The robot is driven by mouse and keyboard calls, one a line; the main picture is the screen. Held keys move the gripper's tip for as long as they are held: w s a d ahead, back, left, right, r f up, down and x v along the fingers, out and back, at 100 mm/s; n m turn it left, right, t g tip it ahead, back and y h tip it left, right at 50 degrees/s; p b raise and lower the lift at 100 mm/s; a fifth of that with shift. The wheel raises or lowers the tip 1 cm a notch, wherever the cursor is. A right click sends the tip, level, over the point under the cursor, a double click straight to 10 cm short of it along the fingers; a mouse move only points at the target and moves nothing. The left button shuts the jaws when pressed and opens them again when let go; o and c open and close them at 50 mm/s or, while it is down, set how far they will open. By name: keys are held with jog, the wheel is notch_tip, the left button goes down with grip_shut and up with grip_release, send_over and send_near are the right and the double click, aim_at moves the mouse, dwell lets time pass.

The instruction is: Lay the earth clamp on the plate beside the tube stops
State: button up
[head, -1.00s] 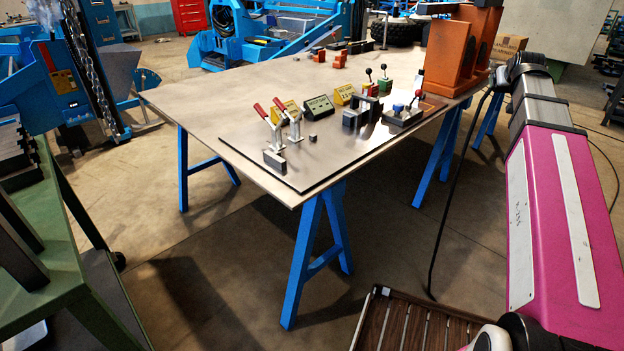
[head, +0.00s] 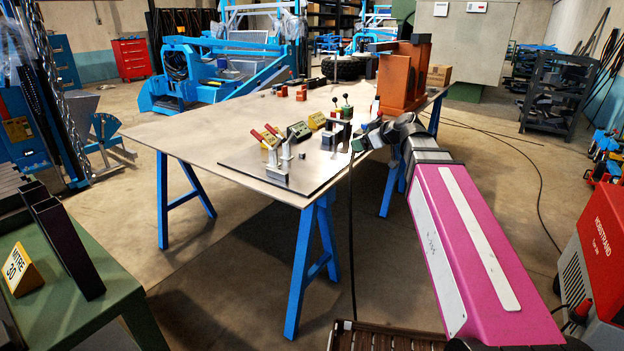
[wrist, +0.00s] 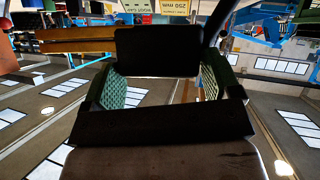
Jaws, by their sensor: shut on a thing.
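A black cable (head: 352,240) hangs from the gripper down past the table edge. The clamp's shape is mostly hidden in the head view. On the plate stand red-handled toggle clamps (head: 269,137) and a grey steel block (head: 277,172). I cannot tell which pieces are the tube stops.
A dark sign (head: 299,131) and a yellow sign (head: 317,120) stand on the plate, with a small dark cube (head: 302,156) near them. The plate's front left is bare.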

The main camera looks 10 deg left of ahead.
jog(key=s+a+n+g+y, duration=0.2)
jog(key=s+a+n+g, duration=0.8)
jog(key=s, duration=0.7)
jog(key=a+g, duration=0.1)
jog(key=a, duration=0.1)
jog(key=shift+a+r+n, duration=0.35)
jog(key=shift+a+n, duration=0.05)
jog(key=shift+g, duration=0.3)
jog(key=w+f, duration=0.2)
jog(key=w, duration=0.1)
jog(key=w+f, duration=0.2)
jog(key=w, duration=0.2)
jog(key=w+a+f, duration=0.1)
jog(key=w+f, duration=0.1)
jog(key=w, duration=0.2)
jog(key=shift+w+a+f, duration=0.1)
jog(key=shift+f, duration=2.35)
jog(key=o, duration=1.3)
jog(key=shift+c, duration=0.2)
